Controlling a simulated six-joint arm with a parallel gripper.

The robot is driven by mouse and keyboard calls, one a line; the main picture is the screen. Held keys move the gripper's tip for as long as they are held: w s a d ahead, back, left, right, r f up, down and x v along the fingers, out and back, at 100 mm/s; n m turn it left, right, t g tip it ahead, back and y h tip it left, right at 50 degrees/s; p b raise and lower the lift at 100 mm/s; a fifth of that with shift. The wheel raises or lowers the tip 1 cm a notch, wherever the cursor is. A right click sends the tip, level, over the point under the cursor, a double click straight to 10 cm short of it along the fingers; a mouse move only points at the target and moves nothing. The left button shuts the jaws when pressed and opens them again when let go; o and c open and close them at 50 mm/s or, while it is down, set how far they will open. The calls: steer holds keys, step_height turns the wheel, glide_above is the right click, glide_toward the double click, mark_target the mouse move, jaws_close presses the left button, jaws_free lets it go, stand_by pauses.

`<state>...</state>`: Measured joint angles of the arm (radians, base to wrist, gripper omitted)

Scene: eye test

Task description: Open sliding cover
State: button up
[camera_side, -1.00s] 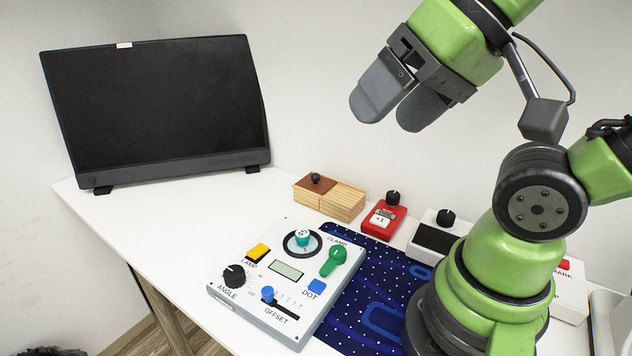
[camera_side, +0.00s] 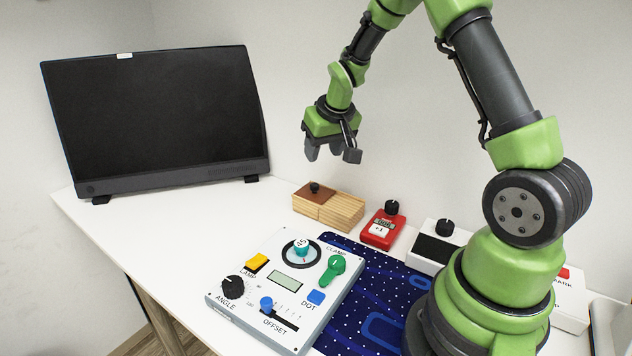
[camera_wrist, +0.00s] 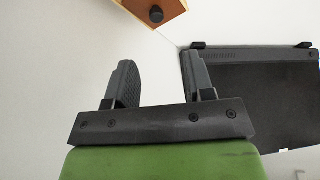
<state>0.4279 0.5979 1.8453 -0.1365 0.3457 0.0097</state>
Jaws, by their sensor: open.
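The wooden box (camera_side: 343,210) stands at the back of the white table. A brown sliding cover (camera_side: 322,197) with a dark knob (camera_side: 314,187) lies over its left part; the right part of the top is pale wood. In the wrist view, the brown cover (camera_wrist: 173,7) and its knob (camera_wrist: 156,15) show at the top edge, with the rest of the box cut off. My gripper (camera_side: 322,156) is open and empty, pointing down above the box, clear of the knob. Both fingers show apart in the wrist view (camera_wrist: 160,68).
A black monitor (camera_side: 155,120) stands at the left rear. A red meter (camera_side: 381,229) and a white box with a black panel (camera_side: 437,247) stand right of the wooden box. A control panel (camera_side: 283,285) and a blue starry mat (camera_side: 375,310) lie in front.

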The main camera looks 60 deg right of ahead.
mark_target(315, 185)
steer(key=x, duration=1.1)
steer(key=shift+s+d, duration=0.1)
steer(key=shift+d, duration=0.15)
steer(key=shift+c, duration=0.3)
